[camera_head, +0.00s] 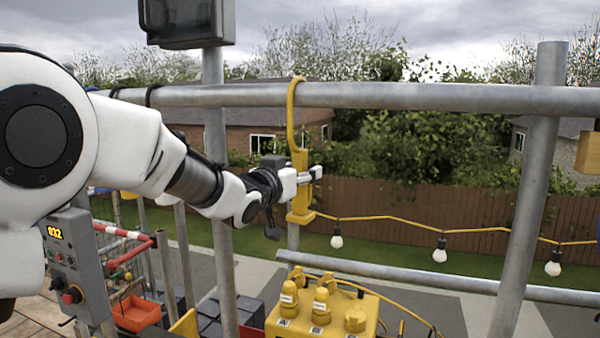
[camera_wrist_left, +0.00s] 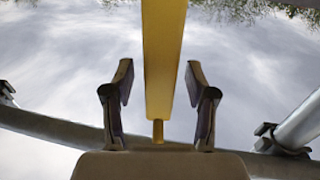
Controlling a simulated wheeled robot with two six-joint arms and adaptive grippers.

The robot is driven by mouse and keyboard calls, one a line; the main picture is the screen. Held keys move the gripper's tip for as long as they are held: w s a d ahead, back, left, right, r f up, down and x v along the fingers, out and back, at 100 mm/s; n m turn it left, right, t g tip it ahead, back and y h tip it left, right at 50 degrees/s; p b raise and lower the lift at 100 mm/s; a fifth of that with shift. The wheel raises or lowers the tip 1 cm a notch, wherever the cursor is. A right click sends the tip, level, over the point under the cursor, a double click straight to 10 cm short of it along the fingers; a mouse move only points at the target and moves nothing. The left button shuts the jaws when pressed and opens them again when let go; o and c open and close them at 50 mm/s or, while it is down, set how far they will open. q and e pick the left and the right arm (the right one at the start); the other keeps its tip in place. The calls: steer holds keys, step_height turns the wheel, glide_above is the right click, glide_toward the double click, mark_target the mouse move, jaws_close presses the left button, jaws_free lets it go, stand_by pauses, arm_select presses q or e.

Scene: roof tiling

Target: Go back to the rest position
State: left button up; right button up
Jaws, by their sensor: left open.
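My left arm comes in from the left. Its gripper (camera_head: 314,174) is in front of a yellow hanger (camera_head: 299,205) hooked over the upper grey rail. In the left wrist view the two dark fingers of my left gripper (camera_wrist_left: 159,100) stand apart. A yellow bar (camera_wrist_left: 164,60), which looks like part of the hanger, runs between them with a gap on each side. My right gripper is in neither view.
The upper rail (camera_head: 420,96) crosses the view, with upright poles (camera_head: 527,200) and a lower rail (camera_head: 450,283). Bulbs hang on a yellow cable (camera_head: 395,220). Below are a yellow box with knobs (camera_head: 345,306), an orange tray (camera_head: 137,313) and a grey control box (camera_head: 72,262).

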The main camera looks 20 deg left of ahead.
arm_select(q)
steer(key=v, duration=0.8)
step_height(320, 180, down, 26)
steer(key=n+g+y+b, duration=0.1)
steer(key=g+b, duration=0.2)
steer(key=g, duration=0.1)
steer(key=s+a+f+n+g+y+b, duration=0.1)
steer(key=s+f+g, duration=0.15)
steer(key=f, duration=0.85)
steer(key=s+f+g+b, duration=0.2)
steer(key=s+f, duration=0.2)
steer(key=f, duration=0.6)
steer(key=s+a+f+g+y+b, duration=0.1)
steer(key=s+f+g, duration=0.3)
steer(key=s+f, duration=0.9)
steer(key=s+f+g+b, duration=0.3)
steer(key=s+f+g, duration=0.2)
steer(key=s+f, duration=0.8)
steer(key=s, duration=0.5)
steer(key=shift+s+a+f+n+y, duration=0.2)
steer(key=shift+a+f+n+y, duration=0.05)
steer(key=shift+a+n+y, duration=0.15)
